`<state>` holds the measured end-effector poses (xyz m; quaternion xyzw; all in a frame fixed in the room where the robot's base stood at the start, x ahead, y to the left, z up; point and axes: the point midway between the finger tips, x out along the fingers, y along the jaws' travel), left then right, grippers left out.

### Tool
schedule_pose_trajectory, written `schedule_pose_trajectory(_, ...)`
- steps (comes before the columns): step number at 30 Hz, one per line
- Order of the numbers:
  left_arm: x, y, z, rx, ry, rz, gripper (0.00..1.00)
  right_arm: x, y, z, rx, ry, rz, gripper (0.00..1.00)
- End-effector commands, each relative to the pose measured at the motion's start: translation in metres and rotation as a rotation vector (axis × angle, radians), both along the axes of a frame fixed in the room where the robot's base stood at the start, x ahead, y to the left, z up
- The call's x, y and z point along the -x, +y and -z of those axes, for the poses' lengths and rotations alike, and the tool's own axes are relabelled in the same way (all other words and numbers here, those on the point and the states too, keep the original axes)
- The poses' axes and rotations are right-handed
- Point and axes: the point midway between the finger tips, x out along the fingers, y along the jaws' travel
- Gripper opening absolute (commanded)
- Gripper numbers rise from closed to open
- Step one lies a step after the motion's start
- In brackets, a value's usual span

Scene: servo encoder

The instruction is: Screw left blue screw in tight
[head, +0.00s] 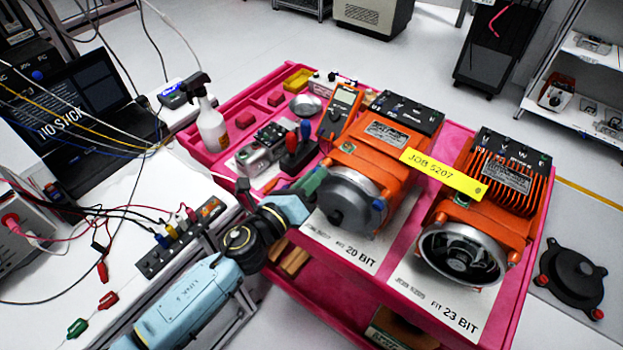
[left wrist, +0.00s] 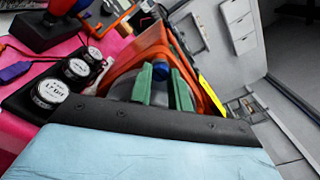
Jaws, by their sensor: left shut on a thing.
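My left gripper (head: 313,180) reaches in from the left to the left side of the left orange servo motor (head: 355,160). In the left wrist view its two green fingers (left wrist: 163,75) are closed on a blue screw (left wrist: 160,70) at the edge of the motor's grey round end cover (head: 352,200). In the head view this left screw is hidden by the fingers. How deep it sits cannot be told. Another blue screw (head: 378,204) shows at the cover's right side. My right gripper is not in view.
A second orange motor (head: 480,200) with an open round end stands to the right on the pink cart (head: 520,300). A yellow job tag (head: 443,174) lies across both. A spray bottle (head: 208,120), multimeter (head: 340,108) and tools with red and blue handles stand behind my gripper.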

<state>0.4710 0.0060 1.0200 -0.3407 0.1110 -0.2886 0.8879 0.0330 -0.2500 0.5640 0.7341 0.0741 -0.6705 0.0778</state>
Motion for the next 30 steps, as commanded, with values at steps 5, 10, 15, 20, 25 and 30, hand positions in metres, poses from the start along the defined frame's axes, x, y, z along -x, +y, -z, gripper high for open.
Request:
schedule_pose_trajectory(5,0.0019,0.0013,0.0055,-0.078,-0.044,0.0,0.0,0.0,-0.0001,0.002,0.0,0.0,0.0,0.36)
schedule_pose_trajectory(10,0.0022,0.0011,0.0055,-0.118,-0.073,0.002,0.0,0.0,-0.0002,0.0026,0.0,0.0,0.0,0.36)
schedule_pose_trajectory(15,0.0024,0.0009,0.0057,-0.135,-0.085,0.002,0.0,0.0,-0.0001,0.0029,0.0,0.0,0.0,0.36)
schedule_pose_trajectory(20,0.0026,0.0009,0.0058,-0.138,-0.086,0.002,0.0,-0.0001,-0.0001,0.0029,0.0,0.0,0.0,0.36)
schedule_pose_trajectory(25,0.0025,0.0009,0.0059,-0.137,-0.085,0.002,0.0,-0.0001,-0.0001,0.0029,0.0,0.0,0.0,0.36)
schedule_pose_trajectory(30,0.002,0.0008,0.0049,-0.136,-0.087,0.001,0.35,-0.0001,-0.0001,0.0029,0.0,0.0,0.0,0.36)
